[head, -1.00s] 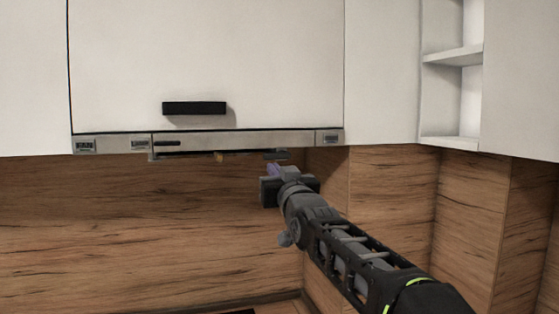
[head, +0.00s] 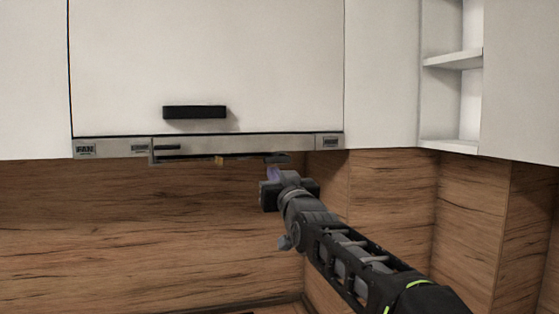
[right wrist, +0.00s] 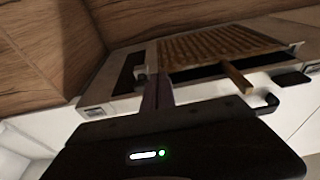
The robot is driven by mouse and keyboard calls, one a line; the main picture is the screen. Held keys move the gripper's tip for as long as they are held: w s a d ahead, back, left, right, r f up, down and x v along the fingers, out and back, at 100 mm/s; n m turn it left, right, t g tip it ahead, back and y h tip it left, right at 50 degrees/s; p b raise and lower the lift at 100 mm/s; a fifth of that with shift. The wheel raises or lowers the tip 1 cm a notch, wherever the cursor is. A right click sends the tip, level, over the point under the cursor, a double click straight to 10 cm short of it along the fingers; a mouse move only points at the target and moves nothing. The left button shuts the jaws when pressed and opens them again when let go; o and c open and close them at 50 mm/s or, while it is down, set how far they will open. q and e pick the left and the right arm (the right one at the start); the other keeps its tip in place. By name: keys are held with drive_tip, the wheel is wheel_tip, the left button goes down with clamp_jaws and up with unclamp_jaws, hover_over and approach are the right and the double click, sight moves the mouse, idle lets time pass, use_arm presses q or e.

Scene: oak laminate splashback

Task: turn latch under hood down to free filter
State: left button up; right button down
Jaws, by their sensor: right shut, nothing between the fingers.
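The hood (head: 240,146) is a thin grey strip under the white wall cabinet. Its underside shows in the right wrist view, with a brown slatted filter (right wrist: 210,46) in a grey frame. A brown, bar-like piece, which looks like the latch (right wrist: 235,78), sticks out at the filter's edge; in the head view a small brown part (head: 221,160) shows under the hood. My right gripper (head: 274,174) is just below the hood's right part. Its fingers (right wrist: 158,90) are shut and empty, apart from the brown bar in the wrist view. My left gripper is not in view.
A black handle (head: 195,112) is on the cabinet door above the hood. A dark panel (right wrist: 130,73) lies beside the filter. Open white shelves (head: 452,58) stand at the right. The wood splashback (head: 130,220) is behind, with free room below the hood.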

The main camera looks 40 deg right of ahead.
drive_tip(key=shift+w, duration=0.1)
idle(0.4)
drive_tip(key=shift+f, duration=0.1)
idle(0.3)
drive_tip(key=shift+d+f+b, duration=0.2)
drive_tip(key=shift+f+b, duration=0.05)
drive_tip(key=shift+b, duration=0.1)
drive_tip(key=shift+w+d+p, duration=0.2)
drive_tip(key=shift+p, duration=0.15)
idle(1.4)
drive_tip(key=shift+f, duration=0.15)
drive_tip(key=shift+d+f+b, duration=0.15)
drive_tip(key=shift+b, duration=0.35)
drive_tip(key=shift+s+d+f, duration=0.1)
drive_tip(key=shift+d, duration=0.05)
drive_tip(key=shift+w+d+p, duration=0.1)
drive_tip(key=shift+w+p, duration=0.2)
idle(1.5)
